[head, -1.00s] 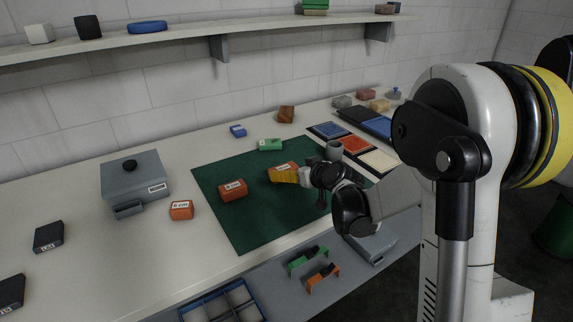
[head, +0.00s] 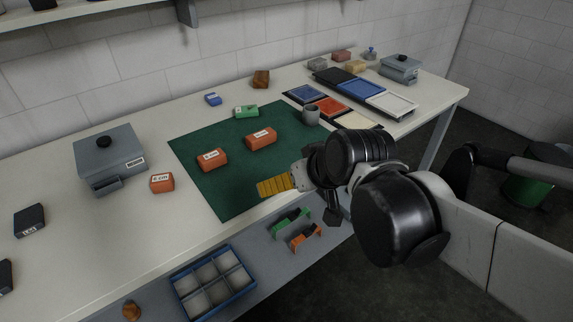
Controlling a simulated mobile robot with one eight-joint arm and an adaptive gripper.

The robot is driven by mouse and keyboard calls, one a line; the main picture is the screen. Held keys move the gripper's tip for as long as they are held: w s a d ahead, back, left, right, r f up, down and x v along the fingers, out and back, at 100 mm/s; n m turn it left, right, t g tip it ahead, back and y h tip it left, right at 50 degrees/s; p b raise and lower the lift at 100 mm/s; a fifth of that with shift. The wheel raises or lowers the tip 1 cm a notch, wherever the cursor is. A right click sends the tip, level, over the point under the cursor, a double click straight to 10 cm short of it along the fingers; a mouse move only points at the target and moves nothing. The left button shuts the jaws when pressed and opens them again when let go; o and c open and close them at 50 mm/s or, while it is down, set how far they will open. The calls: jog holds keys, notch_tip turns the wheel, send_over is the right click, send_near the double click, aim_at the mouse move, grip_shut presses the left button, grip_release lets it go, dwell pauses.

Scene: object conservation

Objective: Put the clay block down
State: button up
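Two orange blocks with white labels lie on the green mat (head: 222,196): a left block (head: 212,159) and a right block (head: 260,139). A smaller labelled orange block (head: 162,183) lies on the bench left of the mat. I cannot tell by look which is the clay block. My gripper (head: 272,187), with yellow ribbed fingers, is over the mat's front edge, apart from the right block and nearer to me. No block shows in it. Its fingers overlap side-on, so their opening is hidden.
A grey box (head: 108,160) stands left of the mat. A green block (head: 246,111) and a grey cup (head: 311,115) are at the mat's back. Colored trays (head: 345,88) lie to the right. A blue divided crate (head: 213,285) is on the lower shelf.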

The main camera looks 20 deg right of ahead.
jog(key=s+d+f+m+g+h, duration=0.1)
jog(key=s, duration=0.7)
jog(key=shift+d+f, duration=0.2)
jog(key=shift+d, duration=0.05)
